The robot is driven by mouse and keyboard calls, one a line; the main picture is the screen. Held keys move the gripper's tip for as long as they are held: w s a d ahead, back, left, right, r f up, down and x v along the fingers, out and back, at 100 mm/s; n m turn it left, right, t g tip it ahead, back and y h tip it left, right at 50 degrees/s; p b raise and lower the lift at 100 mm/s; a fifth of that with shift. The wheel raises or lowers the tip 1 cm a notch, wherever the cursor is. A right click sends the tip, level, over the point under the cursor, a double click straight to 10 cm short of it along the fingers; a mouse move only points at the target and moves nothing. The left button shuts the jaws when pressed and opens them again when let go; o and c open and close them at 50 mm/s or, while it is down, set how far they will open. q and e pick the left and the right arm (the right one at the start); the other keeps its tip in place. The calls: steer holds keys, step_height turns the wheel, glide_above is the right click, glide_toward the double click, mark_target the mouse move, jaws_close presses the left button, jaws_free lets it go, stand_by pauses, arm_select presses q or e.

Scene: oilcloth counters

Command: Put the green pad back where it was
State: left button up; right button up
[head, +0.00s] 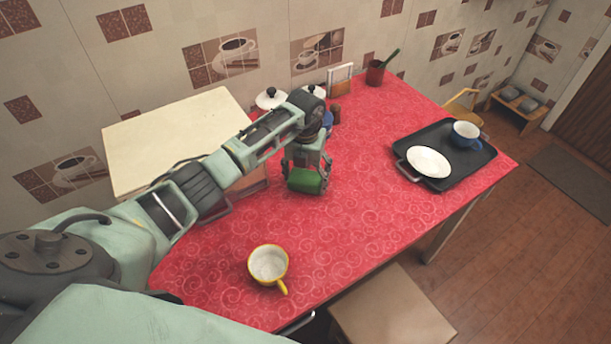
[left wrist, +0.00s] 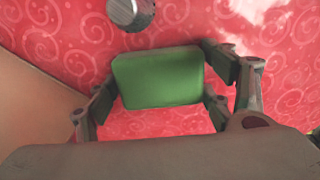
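The green pad (head: 305,181) is between the fingers of my left gripper (head: 308,172), over the red tablecloth near the middle of the counter. In the left wrist view the pad (left wrist: 158,78) spans the space between the two fingers (left wrist: 160,88), with a finger against each side edge. My left gripper is shut on it. Whether the pad's lower edge touches the cloth is hard to tell. My right gripper is in neither view.
A yellow cup (head: 268,264) stands at the front. A dark tray (head: 464,170) with a white plate (head: 429,161) and blue cup (head: 465,134) is at right. A cream-topped box (head: 165,135), white-lidded pots (head: 271,98) and a red mug (head: 375,73) line the back.

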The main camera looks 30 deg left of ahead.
mark_target(306, 176)
arm_select(q)
steer(key=o, duration=0.4)
steer(key=shift+c, duration=0.2)
steer(key=shift+r, duration=0.25)
step_height(306, 176, up, 12)
steer(key=b, duration=0.1)
steer(key=shift+b, duration=0.35)
steer(key=shift+f, duration=0.15)
